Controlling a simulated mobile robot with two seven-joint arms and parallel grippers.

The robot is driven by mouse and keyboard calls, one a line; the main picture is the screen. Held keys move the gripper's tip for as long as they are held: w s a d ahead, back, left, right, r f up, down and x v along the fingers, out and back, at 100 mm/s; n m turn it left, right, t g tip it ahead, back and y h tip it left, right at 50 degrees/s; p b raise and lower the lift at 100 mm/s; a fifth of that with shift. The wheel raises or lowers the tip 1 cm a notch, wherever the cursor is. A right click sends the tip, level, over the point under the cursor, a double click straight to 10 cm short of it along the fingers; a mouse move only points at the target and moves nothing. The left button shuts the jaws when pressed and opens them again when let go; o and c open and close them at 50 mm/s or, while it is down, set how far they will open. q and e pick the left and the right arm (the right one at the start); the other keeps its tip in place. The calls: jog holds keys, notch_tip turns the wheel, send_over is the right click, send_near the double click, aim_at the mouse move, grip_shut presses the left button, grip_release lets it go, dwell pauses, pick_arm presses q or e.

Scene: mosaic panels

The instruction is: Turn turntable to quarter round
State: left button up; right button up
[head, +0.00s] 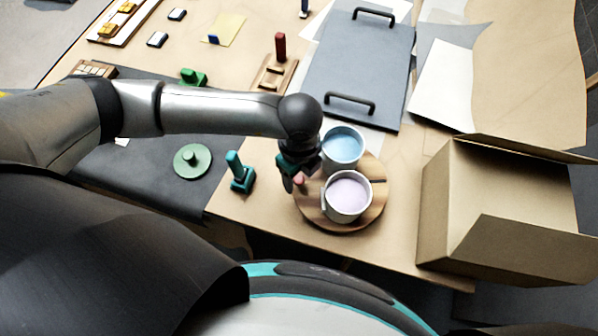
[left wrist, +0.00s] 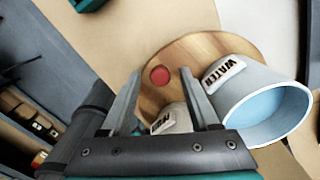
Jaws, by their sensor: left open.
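The turntable (head: 313,212) is a round wooden disc near the front edge of the table. It carries a light-blue-filled cup (head: 343,146) at the back and a lilac-filled cup (head: 348,197) at the front. In the left wrist view, the blue one (left wrist: 262,100) is labelled WATER. A round red knob (left wrist: 159,75) stands near the turntable's rim. My left gripper (head: 294,181) is open over the turntable's left side. In the left wrist view, the knob appears between its fingertips (left wrist: 161,74); whether they touch it is unclear. My right gripper is not in view.
An open cardboard box (head: 445,205) stands close on the right. A grey board with black handles (head: 358,70) lies behind. A teal upright tool (head: 238,175) and a green round piece (head: 192,160) are left of the turntable.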

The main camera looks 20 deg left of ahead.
pick_arm(q)
grip_shut()
dwell(0.5)
dwell(0.9)
